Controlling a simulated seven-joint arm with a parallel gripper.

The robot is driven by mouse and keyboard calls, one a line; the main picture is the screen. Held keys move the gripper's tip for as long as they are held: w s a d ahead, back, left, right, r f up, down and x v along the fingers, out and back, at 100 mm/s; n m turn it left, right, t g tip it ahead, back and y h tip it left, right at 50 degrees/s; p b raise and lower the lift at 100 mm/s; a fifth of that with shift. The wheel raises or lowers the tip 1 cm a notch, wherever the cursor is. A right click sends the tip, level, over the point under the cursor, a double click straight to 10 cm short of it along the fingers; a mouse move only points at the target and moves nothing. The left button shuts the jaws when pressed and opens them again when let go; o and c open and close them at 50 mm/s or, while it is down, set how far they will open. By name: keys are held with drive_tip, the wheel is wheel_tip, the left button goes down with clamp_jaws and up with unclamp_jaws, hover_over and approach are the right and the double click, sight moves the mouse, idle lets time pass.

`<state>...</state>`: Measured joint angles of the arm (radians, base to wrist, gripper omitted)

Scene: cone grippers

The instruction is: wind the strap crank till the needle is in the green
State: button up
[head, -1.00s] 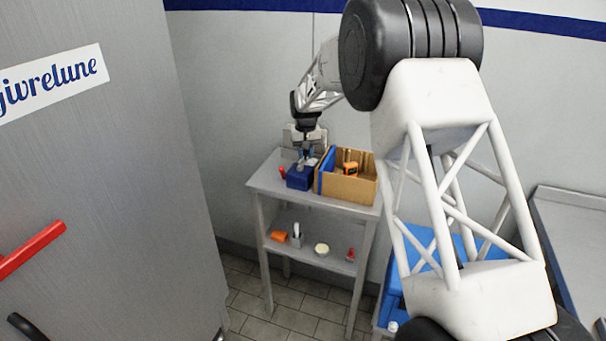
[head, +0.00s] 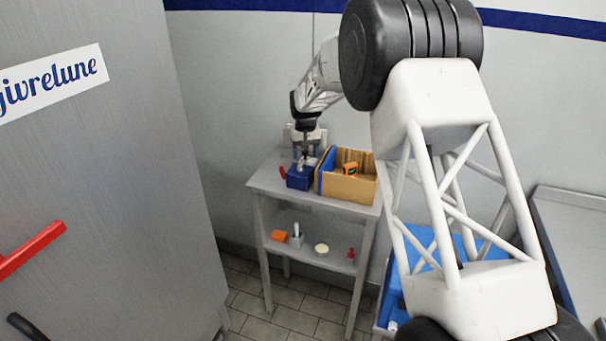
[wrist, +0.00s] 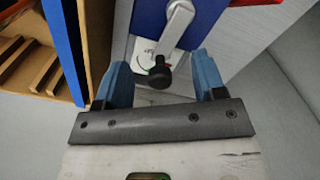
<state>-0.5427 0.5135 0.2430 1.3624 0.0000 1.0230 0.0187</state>
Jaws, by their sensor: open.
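The strap crank is a blue box (head: 299,177) on the top of the grey side table. In the wrist view the blue box (wrist: 207,22) has a metal crank arm (wrist: 174,27) on a pale plate, ending in a black knob (wrist: 160,76). A small dial with a green mark (wrist: 143,66) shows beside the knob, partly hidden; I cannot read its needle. My gripper (wrist: 163,80) is open, its two blue fingers on either side of the black knob, apart from it. In the head view my gripper (head: 306,156) is just above the box.
A cardboard bin (head: 347,187) with a blue edge and an orange item stands close right of the box. A red item (head: 283,173) lies left of the box. The lower shelf (head: 310,257) holds several small items. The wall is close behind.

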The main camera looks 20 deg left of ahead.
drive_tip(key=shift+r, duration=0.15)
drive_tip(key=shift+r, duration=3.8)
drive_tip(key=shift+r, duration=0.1)
